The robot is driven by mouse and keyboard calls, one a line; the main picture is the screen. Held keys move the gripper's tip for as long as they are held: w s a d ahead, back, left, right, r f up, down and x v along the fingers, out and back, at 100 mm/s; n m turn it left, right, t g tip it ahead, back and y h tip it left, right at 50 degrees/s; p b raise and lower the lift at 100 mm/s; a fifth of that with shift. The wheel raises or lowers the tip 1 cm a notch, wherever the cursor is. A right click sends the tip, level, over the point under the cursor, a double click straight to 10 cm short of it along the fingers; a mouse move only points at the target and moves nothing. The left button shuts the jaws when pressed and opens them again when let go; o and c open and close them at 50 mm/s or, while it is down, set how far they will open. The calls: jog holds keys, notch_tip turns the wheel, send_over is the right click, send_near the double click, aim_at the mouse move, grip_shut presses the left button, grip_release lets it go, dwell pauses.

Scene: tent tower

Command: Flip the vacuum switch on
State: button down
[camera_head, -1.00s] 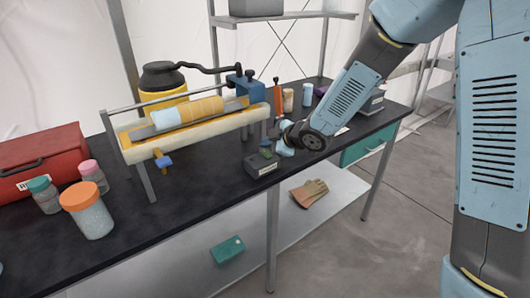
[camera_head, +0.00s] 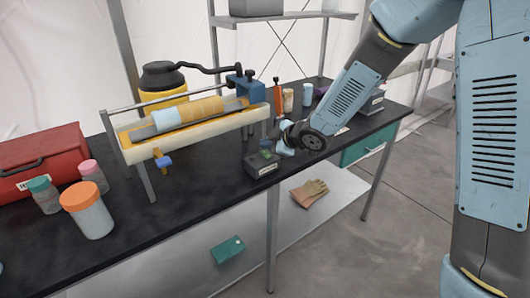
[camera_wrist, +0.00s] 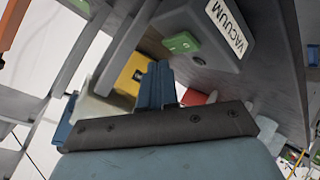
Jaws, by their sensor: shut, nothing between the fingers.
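The vacuum switch box (camera_head: 262,168) is a small dark grey box on the front edge of the black bench top. Its green switch (camera_head: 266,153) sits on its top. In the wrist view the box (camera_wrist: 236,60) is at the upper right with a white VACUUM label, and the green switch (camera_wrist: 182,42) is on its face. I cannot tell which way the switch is set. My gripper (camera_wrist: 157,70) is shut and empty, with its blue fingers below and left of the switch in that view, seemingly apart from it. In the head view my wrist hides most of the gripper, just right of the box.
A long yellow and cream roller rig (camera_head: 195,125) stands left of the box. A black-lidded yellow canister (camera_head: 162,85) is behind it. Orange-lidded (camera_head: 88,212) and smaller jars and a red case (camera_head: 40,160) are at left. Brown gloves (camera_head: 309,192) lie on the lower shelf.

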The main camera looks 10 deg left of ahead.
aim_at(270, 156)
jog(key=shift+f, duration=0.2)
jog(key=shift+f, duration=0.15)
jog(key=shift+w+a+f, duration=0.1)
jog(key=shift+f, duration=0.25)
dwell(0.8)
jog(key=shift+r, duration=0.1)
jog(key=shift+r, duration=0.7)
jog(key=shift+s+d+r, duration=0.15)
jog(key=shift+r, duration=0.65)
jog(key=shift+s+d+r, duration=0.1)
jog(key=shift+d+r, duration=0.1)
jog(key=shift+r, duration=0.65)
jog(key=shift+s+d+r, duration=0.15)
jog(key=shift+r, duration=0.65)
